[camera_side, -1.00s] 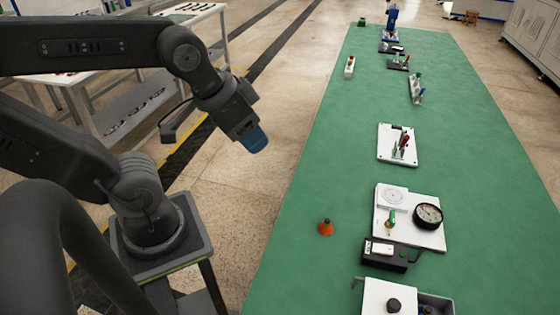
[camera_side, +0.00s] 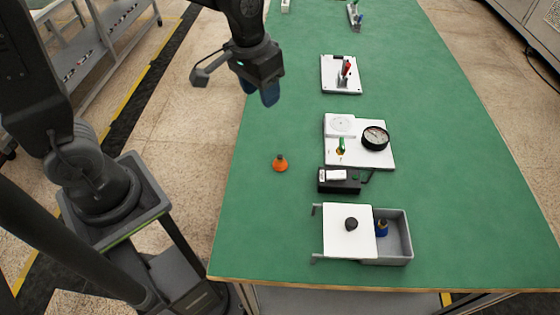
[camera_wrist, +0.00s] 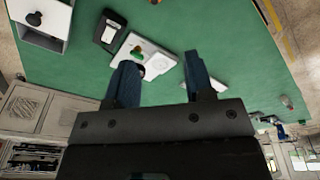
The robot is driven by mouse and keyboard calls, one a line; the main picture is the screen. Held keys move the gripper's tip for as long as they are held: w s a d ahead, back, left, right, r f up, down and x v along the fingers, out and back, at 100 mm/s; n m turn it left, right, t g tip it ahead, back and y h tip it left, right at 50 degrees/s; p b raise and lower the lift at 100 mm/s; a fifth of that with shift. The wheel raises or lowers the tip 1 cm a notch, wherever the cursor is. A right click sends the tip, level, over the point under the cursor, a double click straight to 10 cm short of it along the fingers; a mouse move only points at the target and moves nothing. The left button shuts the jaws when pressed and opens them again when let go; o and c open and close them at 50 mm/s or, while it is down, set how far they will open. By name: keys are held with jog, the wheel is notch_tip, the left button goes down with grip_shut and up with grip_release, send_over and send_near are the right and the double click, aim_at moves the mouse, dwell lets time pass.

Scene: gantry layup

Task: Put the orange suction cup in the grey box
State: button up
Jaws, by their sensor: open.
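The orange suction cup (camera_side: 280,164) stands on the green table near its left edge, with a dark stub on top. The grey box (camera_side: 400,241) is at the front of the table, partly covered by a white lid panel (camera_side: 338,238) with a black knob; a small blue item shows in its open part. My gripper (camera_side: 262,93) is above the table's left edge, farther back than the suction cup and apart from it. In the wrist view my gripper (camera_wrist: 158,85) has its two blue fingers spread with nothing between them.
A black case (camera_side: 325,186) with a white item lies between the box and a white board (camera_side: 384,158) carrying a dial gauge (camera_side: 375,138). Another white board with a red-handled clamp (camera_side: 346,70) lies farther back. The table's right side is clear.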

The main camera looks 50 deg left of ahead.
jog(key=g, duration=0.1)
send_over(280, 156)
notch_tip(280, 156, down, 6)
jog(key=shift+g, duration=0.3)
notch_tip(280, 156, down, 15)
jog(key=shift+r, duration=0.2)
grip_shut()
jog(key=shift+r, duration=0.1)
